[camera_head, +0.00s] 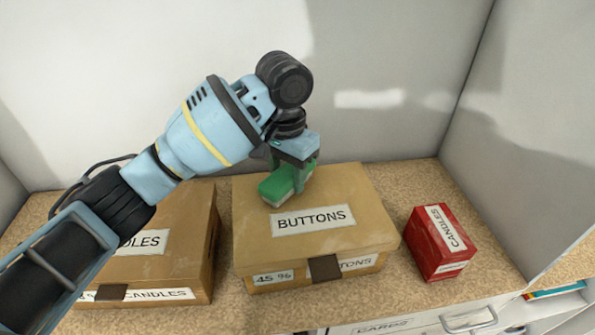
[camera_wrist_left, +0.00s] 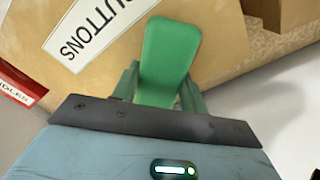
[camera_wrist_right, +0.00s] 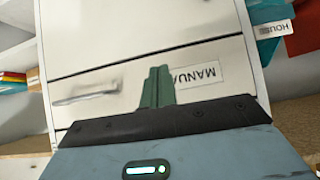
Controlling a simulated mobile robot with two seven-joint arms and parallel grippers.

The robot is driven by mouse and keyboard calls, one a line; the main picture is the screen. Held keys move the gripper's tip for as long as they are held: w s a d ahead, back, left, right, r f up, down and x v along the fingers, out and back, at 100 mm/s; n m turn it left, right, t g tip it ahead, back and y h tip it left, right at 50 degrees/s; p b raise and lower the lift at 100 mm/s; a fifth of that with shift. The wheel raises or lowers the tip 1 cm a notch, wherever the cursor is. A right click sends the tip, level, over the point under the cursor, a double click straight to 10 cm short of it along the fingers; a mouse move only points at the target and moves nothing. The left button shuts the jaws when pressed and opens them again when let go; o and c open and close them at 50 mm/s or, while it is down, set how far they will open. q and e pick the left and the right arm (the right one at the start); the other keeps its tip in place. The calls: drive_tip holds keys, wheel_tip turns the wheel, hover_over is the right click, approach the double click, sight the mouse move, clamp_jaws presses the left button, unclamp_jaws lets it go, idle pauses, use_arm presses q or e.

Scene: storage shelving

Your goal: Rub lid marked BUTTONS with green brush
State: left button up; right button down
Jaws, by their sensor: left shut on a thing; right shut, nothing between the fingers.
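The tan box marked BUTTONS (camera_head: 350,205) stands in the middle of the shelf with its lid on, and the lid label reads BUTTONS. The green brush (camera_head: 276,188) is at the back left part of that lid, its pale underside at or just above the surface; I cannot tell if it touches. My left gripper (camera_head: 296,172) is shut on the brush from above. In the left wrist view the brush (camera_wrist_left: 170,50) sticks out between the fingers over the lid, beside the label. My right gripper (camera_wrist_right: 157,88) is shut and empty, in front of a white drawer front.
A tan box marked CANDLES (camera_head: 180,245) stands left of the BUTTONS box, partly behind my left arm. A small red CANDLES box (camera_head: 440,243) stands to the right. Drawers (camera_head: 470,320) lie below the shelf's front edge. Walls close the back and right.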

use_arm(q)
drive_tip(key=shift+s+a+f, duration=0.15)
drive_tip(key=shift+a, duration=0.35)
drive_tip(key=shift+a, duration=0.1)
drive_tip(key=shift+s+a+r, duration=0.1)
drive_tip(key=shift+s+a, duration=0.15)
drive_tip(key=shift+a, duration=0.65)
drive_tip(key=shift+s+a+r, duration=0.1)
drive_tip(key=shift+s+a, duration=0.1)
drive_tip(key=shift+a, duration=0.65)
drive_tip(key=shift+r, duration=0.15)
drive_tip(key=shift+r, duration=2.95)
drive_tip(key=shift+r, duration=0.1)
drive_tip(key=shift+r, duration=1.4)
